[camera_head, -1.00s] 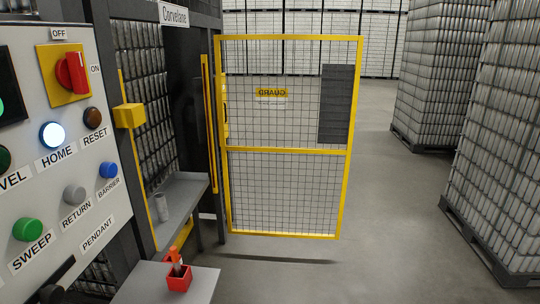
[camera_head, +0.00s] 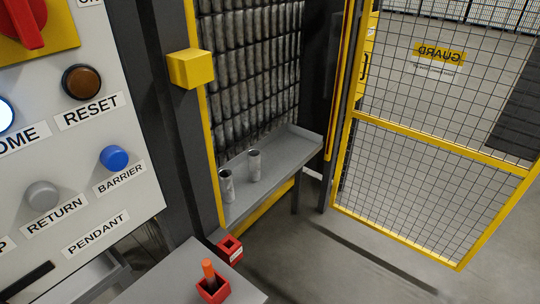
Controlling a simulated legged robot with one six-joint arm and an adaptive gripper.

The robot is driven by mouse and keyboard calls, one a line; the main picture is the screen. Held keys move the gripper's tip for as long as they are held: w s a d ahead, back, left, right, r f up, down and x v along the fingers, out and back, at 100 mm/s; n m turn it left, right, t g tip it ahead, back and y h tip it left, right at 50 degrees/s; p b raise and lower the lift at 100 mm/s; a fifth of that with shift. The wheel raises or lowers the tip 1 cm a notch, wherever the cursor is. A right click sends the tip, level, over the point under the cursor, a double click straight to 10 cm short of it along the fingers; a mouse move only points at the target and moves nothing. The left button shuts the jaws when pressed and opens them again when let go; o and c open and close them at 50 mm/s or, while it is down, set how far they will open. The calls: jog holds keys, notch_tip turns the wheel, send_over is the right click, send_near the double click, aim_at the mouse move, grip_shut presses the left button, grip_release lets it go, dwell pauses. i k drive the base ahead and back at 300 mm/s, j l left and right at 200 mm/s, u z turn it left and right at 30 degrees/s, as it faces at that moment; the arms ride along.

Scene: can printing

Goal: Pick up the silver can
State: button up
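Two silver cans stand upright on a narrow grey shelf inside the machine opening. One silver can (camera_head: 227,186) is at the near left end of the shelf (camera_head: 285,152). The other silver can (camera_head: 254,165) stands a little farther back and to the right. Both look open at the top. Behind them rises a wall of stacked silver cans (camera_head: 250,70). My gripper is not in view.
A control panel (camera_head: 130,205) with labelled buttons fills the left. A yellow box (camera_head: 192,68) juts from the dark post. A yellow mesh guard door (camera_head: 440,150) stands open at right. Floor beyond is clear.

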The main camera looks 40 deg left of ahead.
aim_at(254, 154)
jog(key=i+u, duration=0.25)
jog(key=i, duration=0.45)
jog(key=i+l+u, duration=0.25)
jog(key=i, duration=0.45)
jog(key=i+j+u, duration=0.15)
jog(key=i+u, duration=0.15)
jog(key=u, duration=0.2)
jog(key=i+u, duration=0.3)
jog(key=u, duration=0.2)
jog(key=i+l+u, duration=0.1)
jog(key=i+u, duration=0.2)
jog(key=u, duration=0.2)
jog(key=i+j+u, duration=0.1)
jog(key=i+u, duration=0.35)
jog(key=i, duration=0.55)
